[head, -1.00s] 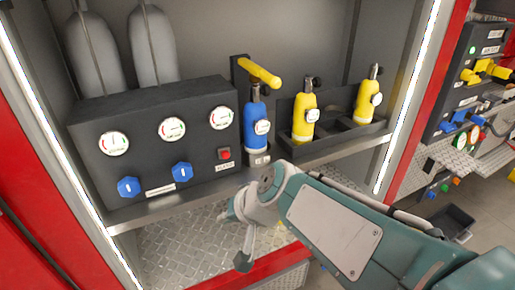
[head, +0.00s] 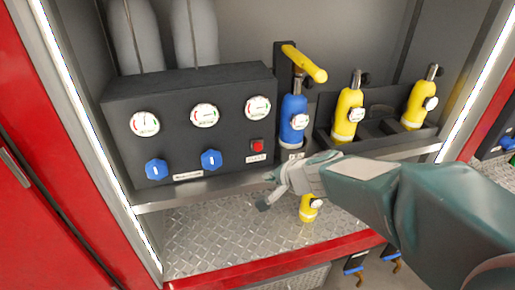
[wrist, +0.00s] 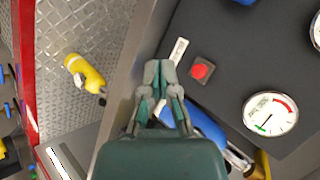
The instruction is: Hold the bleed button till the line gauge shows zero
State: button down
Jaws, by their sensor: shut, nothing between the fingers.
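The red bleed button (head: 256,145) sits low on the right side of the dark panel's front, with a small white label under it. It also shows in the wrist view (wrist: 200,70). The gauge nearest above it (head: 257,108) is round and white-faced; in the wrist view its dial (wrist: 270,114) has a red arc and a green mark, but I cannot read the needle surely. My gripper (head: 268,190) is shut and empty, below the panel near the shelf edge. In the wrist view its fingertips (wrist: 159,70) are beside the button, apart from it.
Two more gauges (head: 204,116) and two blue knobs (head: 211,159) are on the panel. A blue cylinder (head: 293,120) with a yellow handle stands right of it, then yellow cylinders (head: 348,115) in a rack. A yellow cylinder (wrist: 85,72) is on the metal floor below.

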aim_at(258, 147)
jog(key=w, duration=0.2)
jog(key=w+a, duration=0.1)
jog(key=w, duration=0.5)
jog(key=shift+w+a, duration=0.1)
jog(key=shift+a, duration=0.3)
jog(key=shift+d, duration=0.15)
jog(key=shift+w, duration=0.1)
dwell(0.8)
jog(key=shift+w+r, duration=0.1)
jog(key=shift+w, duration=0.15)
